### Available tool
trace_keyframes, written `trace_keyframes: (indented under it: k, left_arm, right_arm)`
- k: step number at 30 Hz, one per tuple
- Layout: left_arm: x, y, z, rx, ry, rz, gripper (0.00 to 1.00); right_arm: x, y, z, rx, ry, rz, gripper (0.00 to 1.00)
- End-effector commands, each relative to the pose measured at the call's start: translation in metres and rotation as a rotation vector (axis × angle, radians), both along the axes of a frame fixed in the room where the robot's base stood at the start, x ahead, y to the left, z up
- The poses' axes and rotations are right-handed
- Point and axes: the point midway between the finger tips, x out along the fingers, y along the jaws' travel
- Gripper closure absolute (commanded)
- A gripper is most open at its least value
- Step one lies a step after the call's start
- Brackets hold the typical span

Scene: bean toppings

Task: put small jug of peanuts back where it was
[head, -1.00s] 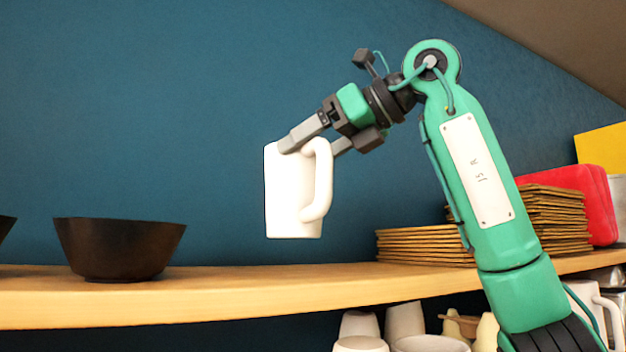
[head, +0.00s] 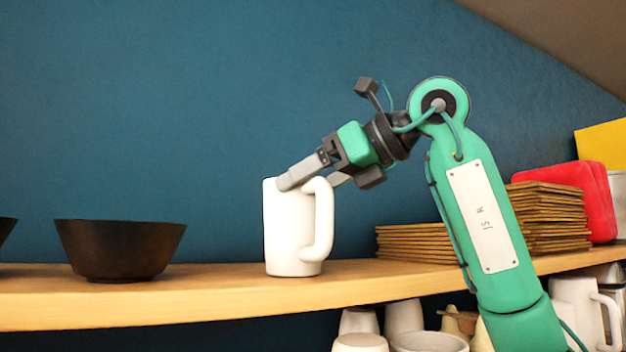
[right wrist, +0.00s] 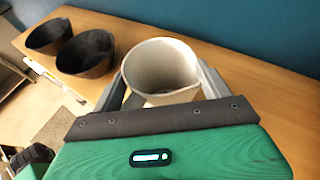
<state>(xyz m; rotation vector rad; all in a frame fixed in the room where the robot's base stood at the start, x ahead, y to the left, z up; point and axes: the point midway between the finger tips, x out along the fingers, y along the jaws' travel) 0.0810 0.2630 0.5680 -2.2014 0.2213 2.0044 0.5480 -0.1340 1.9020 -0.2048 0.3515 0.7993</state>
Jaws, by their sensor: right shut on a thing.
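The small white jug (head: 290,235) is upright at the wooden shelf, its base at the level of the shelf top, right of the dark bowl. I cannot tell for sure whether it bears fully on the wood. My right gripper (head: 308,180) is shut on the jug near its rim, coming from the upper right. In the right wrist view the jug (right wrist: 160,68) sits between the two fingers, its open mouth facing the camera. No peanuts can be made out inside.
The shelf (head: 200,297) holds a dark bowl (head: 118,248) to the left, with another at the edge. Stacked brown mats (head: 415,243) and a red item (head: 596,200) stand right. White crockery (head: 405,320) fills the level below. Shelf space beside the jug is clear.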

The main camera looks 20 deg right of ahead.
Motion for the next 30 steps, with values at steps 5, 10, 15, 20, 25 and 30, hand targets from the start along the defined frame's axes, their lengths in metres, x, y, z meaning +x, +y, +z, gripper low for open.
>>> trace_keyframes:
  k: [5, 10, 15, 20, 25, 30]
  left_arm:
    - [0.0, 0.0, -0.001, 0.0, 0.001, 0.0, 0.49]
    - [0.0, 0.0, -0.001, 0.0, 0.001, 0.0, 0.49]
    - [0.0, 0.001, 0.003, 0.0, 0.001, 0.0, 0.49]
    - [-0.001, 0.001, -0.015, 0.001, 0.001, 0.0, 0.49]
    - [-0.001, 0.001, -0.029, 0.001, 0.001, 0.0, 0.49]
    - [-0.001, 0.001, -0.038, 0.001, 0.001, 0.0, 0.49]
  right_arm:
    - [0.0, 0.0, -0.002, 0.0, 0.0, 0.0, 0.0]
    - [0.0, 0.0, -0.002, 0.0, 0.0, 0.0, 0.0]
    - [-0.001, 0.0, 0.005, 0.001, -0.001, 0.0, 0.0]
    - [-0.019, -0.02, 0.01, 0.001, -0.003, -0.004, 0.0]
    - [-0.043, -0.044, 0.024, 0.003, -0.003, -0.003, 0.0]
    - [-0.062, -0.065, 0.038, 0.003, -0.001, -0.002, 0.0]
